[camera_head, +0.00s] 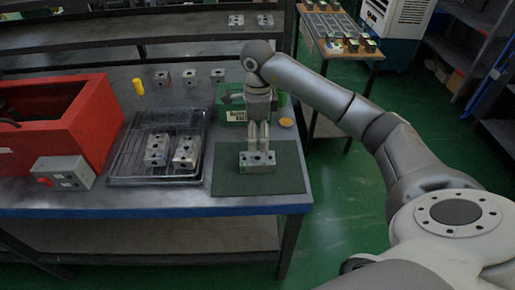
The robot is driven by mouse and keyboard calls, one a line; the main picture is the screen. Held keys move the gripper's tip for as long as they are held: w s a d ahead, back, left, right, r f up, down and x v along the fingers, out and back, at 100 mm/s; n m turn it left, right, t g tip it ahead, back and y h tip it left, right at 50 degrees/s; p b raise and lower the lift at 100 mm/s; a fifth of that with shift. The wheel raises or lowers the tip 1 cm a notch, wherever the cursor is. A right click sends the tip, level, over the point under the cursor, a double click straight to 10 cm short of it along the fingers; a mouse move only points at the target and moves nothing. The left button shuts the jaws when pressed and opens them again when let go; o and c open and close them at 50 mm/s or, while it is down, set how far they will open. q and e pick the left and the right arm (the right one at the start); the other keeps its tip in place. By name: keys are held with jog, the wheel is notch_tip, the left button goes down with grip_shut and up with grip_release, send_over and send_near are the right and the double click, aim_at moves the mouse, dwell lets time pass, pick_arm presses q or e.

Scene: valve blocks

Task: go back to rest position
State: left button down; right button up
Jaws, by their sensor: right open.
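My right arm reaches in from the right, and its right gripper (258,148) points down over the dark green mat (228,180). A grey metal valve block (258,165) lies on the mat right below the fingertips. The fingers are open but look close together, and I cannot tell whether they touch the block. My left gripper is not in view.
A red bin (95,115), a grey switch box (64,173), a yellow-handled tool (138,87) and a green box (232,115) also stand on the bench. Green floor lies right of it.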

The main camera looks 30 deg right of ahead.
jog(key=shift+r, duration=0.85)
